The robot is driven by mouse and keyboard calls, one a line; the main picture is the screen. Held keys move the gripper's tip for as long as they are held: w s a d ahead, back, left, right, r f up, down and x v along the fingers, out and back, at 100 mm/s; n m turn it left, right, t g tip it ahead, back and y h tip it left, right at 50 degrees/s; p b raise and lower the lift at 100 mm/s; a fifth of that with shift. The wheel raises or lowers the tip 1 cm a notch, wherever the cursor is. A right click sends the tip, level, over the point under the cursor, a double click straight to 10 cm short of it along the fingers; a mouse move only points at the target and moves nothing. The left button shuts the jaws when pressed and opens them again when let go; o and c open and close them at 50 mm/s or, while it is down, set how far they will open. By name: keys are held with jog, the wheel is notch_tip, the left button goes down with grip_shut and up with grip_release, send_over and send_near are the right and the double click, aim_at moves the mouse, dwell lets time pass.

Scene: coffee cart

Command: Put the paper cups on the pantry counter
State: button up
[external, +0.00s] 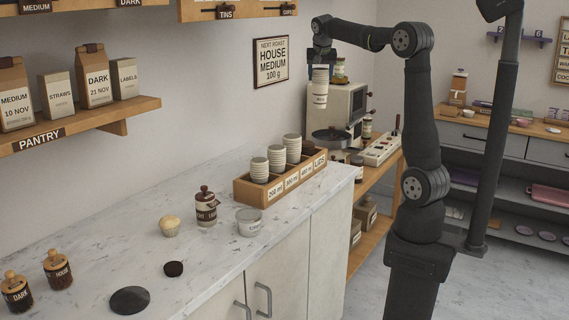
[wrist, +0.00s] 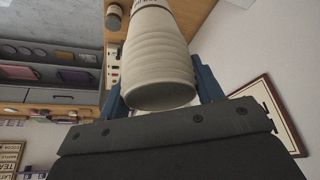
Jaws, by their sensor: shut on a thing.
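The stack is upright and held in the air, in front of the coffee machine as seen in the external view. The marble counter (external: 110,250) stands at the left and centre. On its far end, a wooden organizer (external: 240,188) holds several cup stacks in labelled compartments. The label on the held stack is too small to read.
The pantry shelf (external: 90,120) is on the wall above. A coffee machine (external: 349,108) stands behind the held stack.

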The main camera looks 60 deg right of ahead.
jog(key=w+a+n+t+y, duration=0.1)
jog(key=w+a+n, duration=0.3)
jog(key=a, duration=1.2)
jog(key=w+a+n+t+y, duration=0.1)
jog(key=w+a+n, duration=0.25)
jog(key=a, duration=1.15)
jog(key=s+a+n+y, duration=0.1)
jog(key=s+a+n, duration=0.25)
jog(key=a, duration=0.75)
jog(key=s+a+n+y, duration=0.15)
jog(key=s+a, duration=0.25)
jog(key=a, duration=0.6)
jog(key=s+a+n+y, duration=0.1)
jog(key=s+a+n, duration=0.25)
jog(key=a, duration=0.75)
notch_tip(320, 180, down, 11)
jog(key=s, duration=0.1)
jog(key=s+a+f, duration=0.3)
jog(key=a+f, duration=0.8)
jog(key=shift+s+a, duration=0.15)
jog(key=shift+a, duration=0.1)
jog(key=shift+f, duration=0.1)
